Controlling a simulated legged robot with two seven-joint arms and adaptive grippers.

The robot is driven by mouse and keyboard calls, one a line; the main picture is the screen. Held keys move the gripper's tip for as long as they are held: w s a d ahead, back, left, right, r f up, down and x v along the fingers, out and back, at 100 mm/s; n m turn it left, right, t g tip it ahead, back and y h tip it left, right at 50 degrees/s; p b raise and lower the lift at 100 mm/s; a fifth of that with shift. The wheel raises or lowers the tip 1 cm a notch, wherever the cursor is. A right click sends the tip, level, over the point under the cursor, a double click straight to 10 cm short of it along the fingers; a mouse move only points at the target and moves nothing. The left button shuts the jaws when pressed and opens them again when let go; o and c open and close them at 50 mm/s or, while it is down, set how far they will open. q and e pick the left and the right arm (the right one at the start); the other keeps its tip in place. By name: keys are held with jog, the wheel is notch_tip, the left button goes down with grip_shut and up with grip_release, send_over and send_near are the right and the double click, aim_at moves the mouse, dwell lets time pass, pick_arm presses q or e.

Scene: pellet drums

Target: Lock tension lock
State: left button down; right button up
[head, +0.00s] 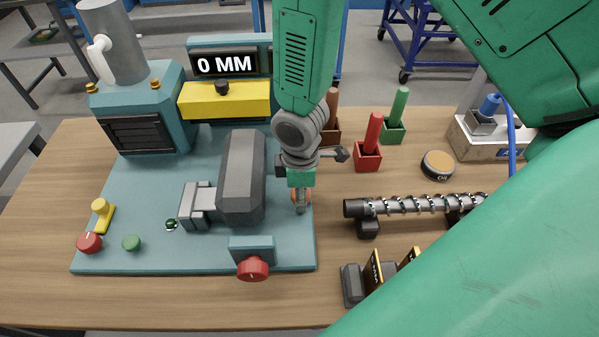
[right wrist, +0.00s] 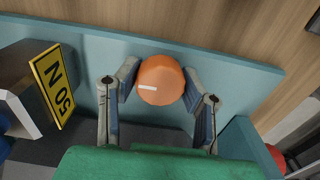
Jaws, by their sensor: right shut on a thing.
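The tension lock appears to be the round orange knob (right wrist: 160,80) with a white line on its face, on the teal machine base (right wrist: 80,44). My right gripper (right wrist: 161,84) has its fingers on either side of the knob and is shut on it. In the head view my right gripper (head: 301,203) points down at the base's right edge and mostly hides the orange knob (head: 307,195). A yellow "50 N" plate (right wrist: 53,84) shows beside the gripper in the right wrist view. My left gripper is not in view.
A grey block (head: 242,178) stands just left of the gripper, and a red knob (head: 253,268) sits at the base's front. A "0 MM" display (head: 225,64) stands behind. To the right are a screw shaft (head: 415,205), an oil tin (head: 438,165) and red (head: 368,155) and green (head: 393,128) holders.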

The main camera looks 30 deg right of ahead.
jog(key=shift+w, duration=0.1)
jog(key=o, duration=1.1)
jog(key=shift+o, duration=0.2)
notch_tip(320, 180, up, 12)
jog(key=shift+f, duration=0.1)
